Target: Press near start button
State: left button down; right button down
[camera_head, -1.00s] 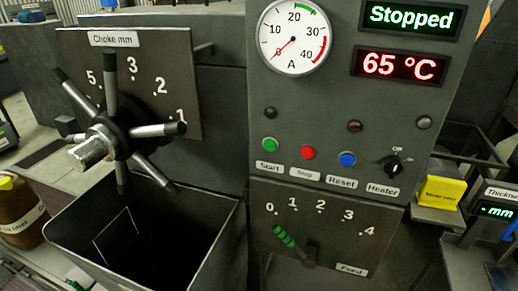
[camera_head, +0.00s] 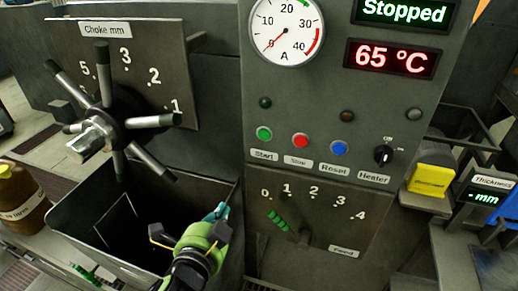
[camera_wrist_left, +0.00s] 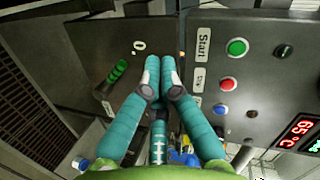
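The green start button (camera_head: 264,133) is on the upright grey control panel, above its "Start" label (camera_head: 264,154). It also shows in the left wrist view (camera_wrist_left: 237,47), right of the fingertips. My left gripper (camera_head: 221,211), green and teal, is low in the head view, in front of the bin and below and left of the button. In the left wrist view its teal fingers (camera_wrist_left: 161,68) are brought together at the tips, with nothing seen between them. They appear apart from the button. My right gripper is not in view.
A red button (camera_head: 300,141), a blue button (camera_head: 339,148) and the heater knob (camera_head: 383,154) sit right of start. Below is the green-handled feed lever (camera_head: 278,220). The spoked choke wheel (camera_head: 105,125) juts out left above the open bin (camera_head: 75,220). The display reads "Stopped".

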pick_arm(q)
jog(key=s+d+r+m+t+h, duration=0.1)
jog(key=d+r+m+t+h, duration=0.1)
jog(key=r+m, duration=0.3)
notch_tip(320, 180, up, 4)
jog(key=shift+d+f+m+t+h, duration=0.25)
jog(key=shift+d+h, duration=0.25)
jog(key=shift+d, duration=0.35)
jog(key=b, duration=0.9)
send_near(264, 138)
jog(key=x, duration=0.5)
jog(key=shift+w+d+f, duration=0.1)
jog(key=shift+w+f, duration=0.05)
jog(key=shift+w, duration=0.25)
jog(key=shift+w+d+b, duration=0.2)
jog(key=shift+w+b, duration=0.1)
jog(key=shift+w, duration=0.35)
